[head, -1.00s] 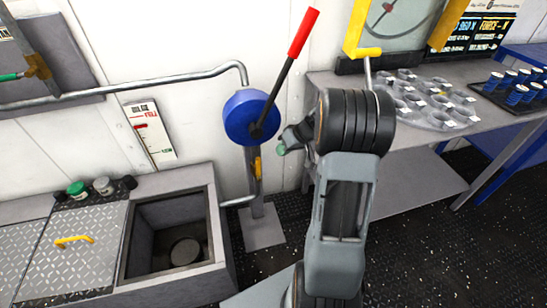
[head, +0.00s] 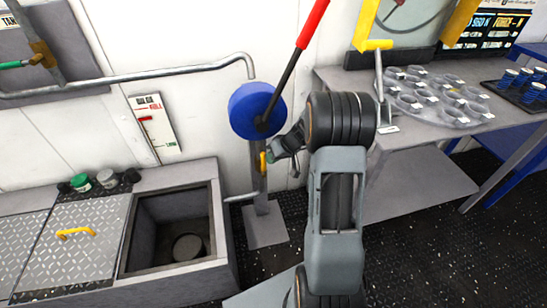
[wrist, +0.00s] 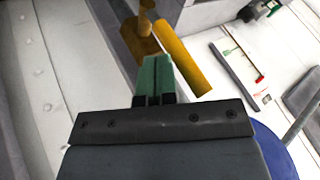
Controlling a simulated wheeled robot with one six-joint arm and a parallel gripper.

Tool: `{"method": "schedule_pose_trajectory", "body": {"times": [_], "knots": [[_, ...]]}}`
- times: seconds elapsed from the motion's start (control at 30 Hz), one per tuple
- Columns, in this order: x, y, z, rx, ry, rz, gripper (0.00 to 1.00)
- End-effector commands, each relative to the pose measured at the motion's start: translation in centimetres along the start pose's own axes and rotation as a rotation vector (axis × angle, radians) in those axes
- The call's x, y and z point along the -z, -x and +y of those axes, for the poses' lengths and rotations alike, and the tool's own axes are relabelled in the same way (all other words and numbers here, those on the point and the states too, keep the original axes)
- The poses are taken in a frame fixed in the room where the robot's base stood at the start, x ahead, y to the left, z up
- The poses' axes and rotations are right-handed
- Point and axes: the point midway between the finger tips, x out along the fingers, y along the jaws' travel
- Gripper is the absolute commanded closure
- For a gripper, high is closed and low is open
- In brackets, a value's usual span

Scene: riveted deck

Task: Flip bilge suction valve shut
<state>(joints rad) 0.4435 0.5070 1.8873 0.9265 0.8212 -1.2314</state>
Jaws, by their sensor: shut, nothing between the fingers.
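The bilge suction valve's yellow lever (head: 263,164) is on the upright pipe below the blue pump drum (head: 252,108). It lies roughly along the pipe. In the wrist view the yellow lever (wrist: 184,58) slants beside a brass-coloured valve body (wrist: 142,38). My gripper (head: 271,156) is just right of the lever, its green fingertips shut and empty. In the wrist view my gripper (wrist: 154,74) is close beside the lever and overlaps its edge. I cannot tell whether they touch.
A long red-handled pump lever (head: 312,25) rises from the drum, above my wrist. An open grey bilge well (head: 140,240) is at lower left. A grey bench (head: 345,85) with a round tray (head: 440,90) stands right. A horizontal pipe (head: 150,75) runs along the wall.

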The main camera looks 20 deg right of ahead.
Motion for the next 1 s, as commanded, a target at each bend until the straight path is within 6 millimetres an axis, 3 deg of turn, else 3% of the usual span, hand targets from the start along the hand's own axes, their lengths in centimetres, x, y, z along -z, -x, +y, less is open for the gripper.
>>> {"method": "schedule_pose_trajectory", "body": {"times": [0.17,0.47,0.77,1.0], "knots": [[0.0,-0.1,-0.1,0.0,0.001,0.0,1.0],[0.6,-1.0,-2.1,0.001,0.002,0.0,1.0],[0.7,-0.8,-2.2,0.0,0.0,-0.001,1.0],[1.1,0.9,-2.8,0.0,0.003,0.0,1.0]]}}
